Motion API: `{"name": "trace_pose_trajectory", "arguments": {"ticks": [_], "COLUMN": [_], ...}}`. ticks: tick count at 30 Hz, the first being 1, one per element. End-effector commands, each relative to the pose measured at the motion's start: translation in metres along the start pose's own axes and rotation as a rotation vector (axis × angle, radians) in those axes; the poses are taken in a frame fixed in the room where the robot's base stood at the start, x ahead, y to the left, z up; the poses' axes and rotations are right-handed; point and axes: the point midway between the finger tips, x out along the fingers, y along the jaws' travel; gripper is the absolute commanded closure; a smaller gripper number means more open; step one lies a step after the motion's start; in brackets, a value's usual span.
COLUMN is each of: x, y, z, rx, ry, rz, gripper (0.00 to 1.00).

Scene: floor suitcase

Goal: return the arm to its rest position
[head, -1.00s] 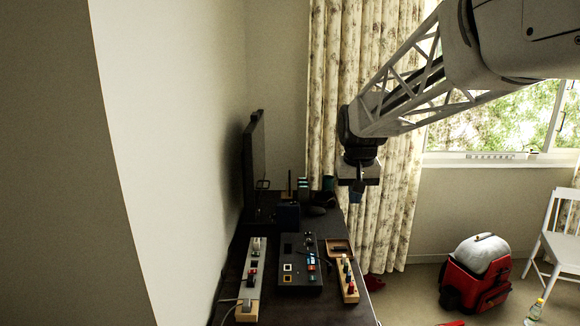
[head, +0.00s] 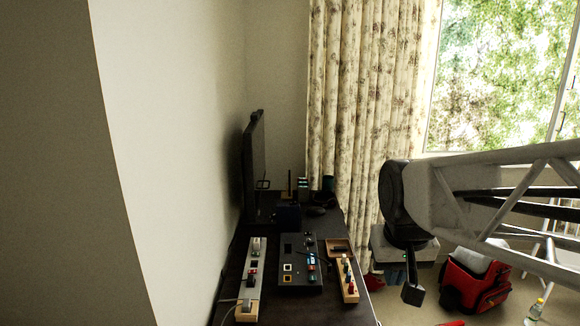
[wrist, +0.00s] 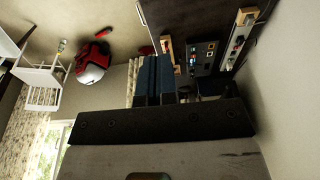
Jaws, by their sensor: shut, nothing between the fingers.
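My gripper (head: 412,293) hangs at the end of my arm, to the right of the dark desk (head: 225,312) in the head view. It points down, in the air, clear of the desk. In the wrist view its dark blue fingers (wrist: 154,78) are together with nothing visible between them. My arm reaches in from the right edge of the head view and hides part of the chair and the red suitcase (head: 478,292).
On the desk stand a monitor (head: 254,165), a grey strip (head: 252,275), a black panel (head: 299,262) and a wooden tray (head: 346,268). A bottle (head: 536,308) stands on the floor at right. A curtain (head: 365,90) hangs behind. The left wall is close to the desk.

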Motion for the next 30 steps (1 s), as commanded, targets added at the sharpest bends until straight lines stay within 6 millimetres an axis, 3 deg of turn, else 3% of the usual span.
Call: {"name": "trace_pose_trajectory", "arguments": {"ticks": [6,13,18,27,30], "x": [0.009,0.021,0.025,0.026,0.026], "y": [0.004,0.006,0.006,0.007,0.006], "z": [0.054,0.095,0.108,0.110,0.110], "rx": [0.002,0.003,0.003,0.003,0.003], "ry": [0.015,0.026,0.030,0.030,0.030], "rz": [0.000,0.000,0.000,0.000,0.000], "gripper": [1.00,1.00,1.00,1.00,0.88]}}
